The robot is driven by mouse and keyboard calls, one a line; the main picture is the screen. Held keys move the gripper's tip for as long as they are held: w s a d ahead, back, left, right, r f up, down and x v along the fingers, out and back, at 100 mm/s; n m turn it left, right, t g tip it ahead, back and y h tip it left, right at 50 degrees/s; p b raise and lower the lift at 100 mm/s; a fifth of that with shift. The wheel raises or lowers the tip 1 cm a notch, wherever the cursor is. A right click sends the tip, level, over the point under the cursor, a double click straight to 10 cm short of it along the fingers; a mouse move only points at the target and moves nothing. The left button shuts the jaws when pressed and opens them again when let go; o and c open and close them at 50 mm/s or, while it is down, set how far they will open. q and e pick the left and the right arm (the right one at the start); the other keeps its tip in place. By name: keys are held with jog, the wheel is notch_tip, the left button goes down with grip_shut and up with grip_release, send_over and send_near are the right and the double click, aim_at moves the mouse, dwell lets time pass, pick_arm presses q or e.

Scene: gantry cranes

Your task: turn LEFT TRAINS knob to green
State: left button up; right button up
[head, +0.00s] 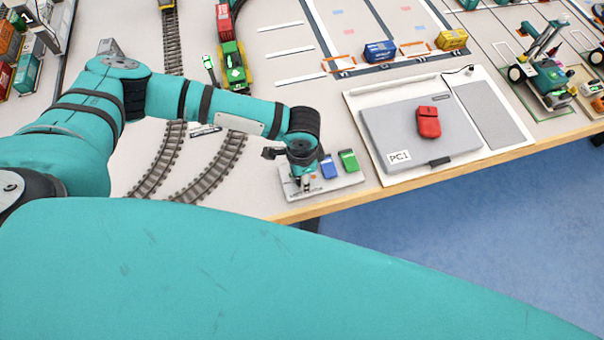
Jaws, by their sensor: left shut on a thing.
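A light grey control panel (352,182) lies at the table's front edge in the head view. It carries a blue piece (328,167) and a green piece (348,160) side by side. My left gripper (305,184) points down over the panel's left part, left of the blue piece, and is shut on the knob there. The knob is almost wholly hidden by the gripper, so its pointing direction and the colour it is set to cannot be told. The small lettering at the panel's front is too small to read. My right gripper is out of view.
Right of the panel, a closed grey laptop (390,135) bears a red object (428,122). Curved train tracks (215,165) lie left of the panel. A green and red train (232,60) stands behind. A crane model (548,75) stands at the far right.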

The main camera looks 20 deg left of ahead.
pick_arm(q)
grip_shut()
jog(key=shift+r, duration=0.1)
jog(key=m+p, duration=0.2)
jog(key=m, duration=0.1)
jog(key=shift+m+p, duration=0.75)
jog(key=shift+m, duration=0.45)
jog(key=shift+m+p, duration=0.4)
jog(key=shift+m, duration=0.7)
